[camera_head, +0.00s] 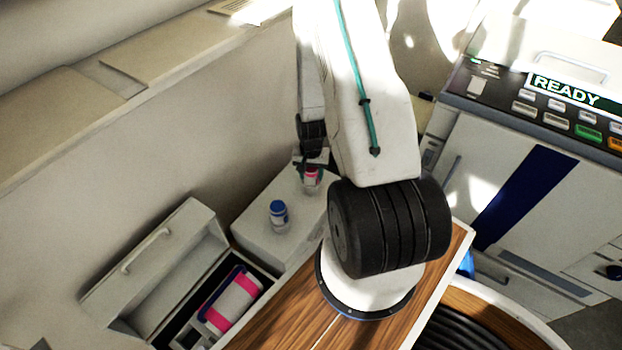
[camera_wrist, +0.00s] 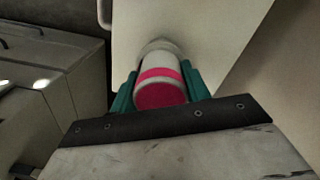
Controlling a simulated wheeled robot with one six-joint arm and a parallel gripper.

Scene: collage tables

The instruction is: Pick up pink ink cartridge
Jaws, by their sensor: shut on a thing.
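The pink ink cartridge (camera_wrist: 160,84) is a pale cylinder with a pink band and a pink end, seen in the wrist view between the green fingers. My gripper (camera_wrist: 160,92) is shut on it, one finger on each side. In the head view the pink cartridge (camera_head: 311,177) shows small at the top of a white cabinet, partly hidden by my gripper (camera_head: 310,168) and arm. I cannot tell whether its base touches the cabinet top.
A blue-capped cartridge (camera_head: 279,214) stands on the white cabinet (camera_head: 258,238), left of my gripper. An open drawer (camera_head: 160,337) at lower left holds a pink-striped roll (camera_head: 232,299). A machine with a READY display (camera_head: 567,90) stands at right.

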